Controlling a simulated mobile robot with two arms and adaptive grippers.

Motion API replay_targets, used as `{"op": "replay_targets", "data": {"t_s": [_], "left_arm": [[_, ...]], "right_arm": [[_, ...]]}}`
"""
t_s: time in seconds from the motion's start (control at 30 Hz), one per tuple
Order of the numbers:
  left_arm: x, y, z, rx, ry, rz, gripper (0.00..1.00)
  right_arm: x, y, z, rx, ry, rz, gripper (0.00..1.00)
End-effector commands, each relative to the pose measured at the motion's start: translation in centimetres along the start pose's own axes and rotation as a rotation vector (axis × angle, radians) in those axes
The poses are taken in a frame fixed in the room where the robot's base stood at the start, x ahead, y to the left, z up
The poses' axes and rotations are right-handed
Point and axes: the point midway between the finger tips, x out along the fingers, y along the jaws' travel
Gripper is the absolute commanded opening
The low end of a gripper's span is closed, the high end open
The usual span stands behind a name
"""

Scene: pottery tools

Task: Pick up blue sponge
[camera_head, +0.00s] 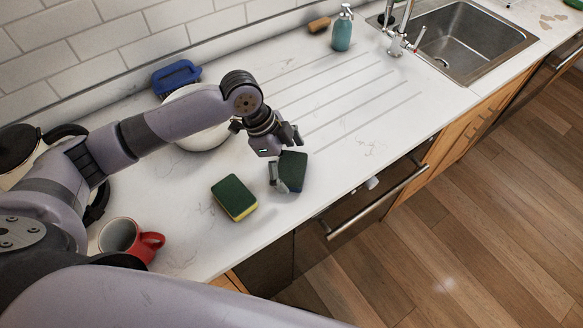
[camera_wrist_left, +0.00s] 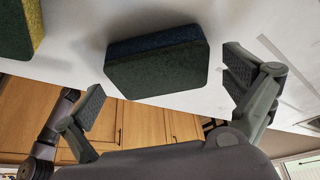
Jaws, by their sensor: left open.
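The blue sponge (camera_head: 294,171) lies on the white counter near its front edge, its top a dark green scouring layer. In the left wrist view the blue sponge (camera_wrist_left: 157,70) shows a dark green face and a blue body. My left gripper (camera_head: 286,157) is right at the sponge, with one finger on its far side and one on its near left side. In the left wrist view my left gripper (camera_wrist_left: 165,88) is open, and gaps show between both fingers and the sponge. My right gripper is not in view.
A green and yellow sponge (camera_head: 235,197) lies just left of the blue one. A white bowl (camera_head: 204,138) and a blue brush (camera_head: 176,77) are behind my arm. A soap bottle (camera_head: 342,30) stands near the sink (camera_head: 459,42). The ribbed counter at right is clear.

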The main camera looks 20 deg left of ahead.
Motion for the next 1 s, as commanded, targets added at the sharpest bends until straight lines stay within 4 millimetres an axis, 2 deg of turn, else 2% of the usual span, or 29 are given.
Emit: {"op": "replay_targets", "data": {"t_s": [0.07,0.5,0.83,1.0], "left_arm": [[0.0,0.0,0.0,0.0,0.0,0.0,0.99],[-0.1,0.0,0.0,0.0,0.0,0.0,0.71],[-0.2,0.0,0.0,0.0,0.0,-0.001,0.69],[-1.3,-0.1,-0.5,0.001,0.002,-0.002,0.69]], "right_arm": [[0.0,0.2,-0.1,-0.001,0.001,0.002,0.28],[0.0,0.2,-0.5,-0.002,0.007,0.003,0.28],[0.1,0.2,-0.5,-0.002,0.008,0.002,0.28],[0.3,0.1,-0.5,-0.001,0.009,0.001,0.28]]}}
